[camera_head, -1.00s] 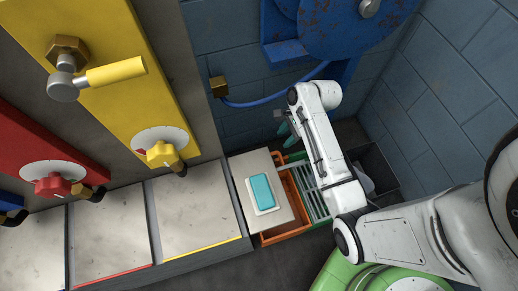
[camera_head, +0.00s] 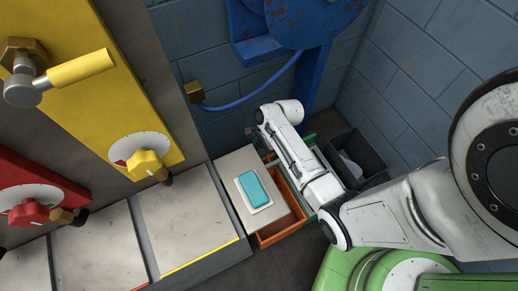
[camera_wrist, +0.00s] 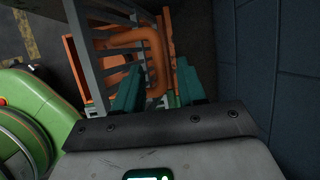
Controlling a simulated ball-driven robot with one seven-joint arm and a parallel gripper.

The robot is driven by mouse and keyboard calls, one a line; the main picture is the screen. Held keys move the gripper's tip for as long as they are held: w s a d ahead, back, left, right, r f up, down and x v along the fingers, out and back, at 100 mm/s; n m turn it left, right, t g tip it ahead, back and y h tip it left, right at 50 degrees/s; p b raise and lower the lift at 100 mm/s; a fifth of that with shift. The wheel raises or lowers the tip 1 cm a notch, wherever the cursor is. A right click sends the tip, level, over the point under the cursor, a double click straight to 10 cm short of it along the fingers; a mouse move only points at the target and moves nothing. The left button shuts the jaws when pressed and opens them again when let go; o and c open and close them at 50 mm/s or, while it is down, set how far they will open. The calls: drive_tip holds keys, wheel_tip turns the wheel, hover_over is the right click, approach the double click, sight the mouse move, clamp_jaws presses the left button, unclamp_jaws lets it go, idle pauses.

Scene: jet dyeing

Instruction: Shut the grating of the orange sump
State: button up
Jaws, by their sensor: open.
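The orange sump (camera_head: 268,237) sits right of a pale slab in the head view, partly covered by my arm. In the wrist view its orange wall (camera_wrist: 75,68) shows at the left. The grating's grey bars (camera_wrist: 88,55) run down the left of the wrist view; my arm hides most of the grating in the head view. A thick, bent orange bar (camera_wrist: 130,40) lies by the bars, between and beyond my fingers. My gripper (camera_wrist: 158,68) is open, its teal fingers apart on either side of the bar's lower part. I cannot tell whether they touch it.
A teal block (camera_head: 253,187) lies in a white dish on the pale slab (camera_head: 233,165). A dark bin (camera_head: 368,150) stands right of my arm. A blue brick wall (camera_wrist: 285,80) is close on the right in the wrist view. Yellow and red valve panels stand at left.

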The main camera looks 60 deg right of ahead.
drive_tip(key=shift+w+f, duration=0.1)
drive_tip(key=shift+f, duration=0.1)
clamp_jaws()
idle(0.3)
idle(0.3)
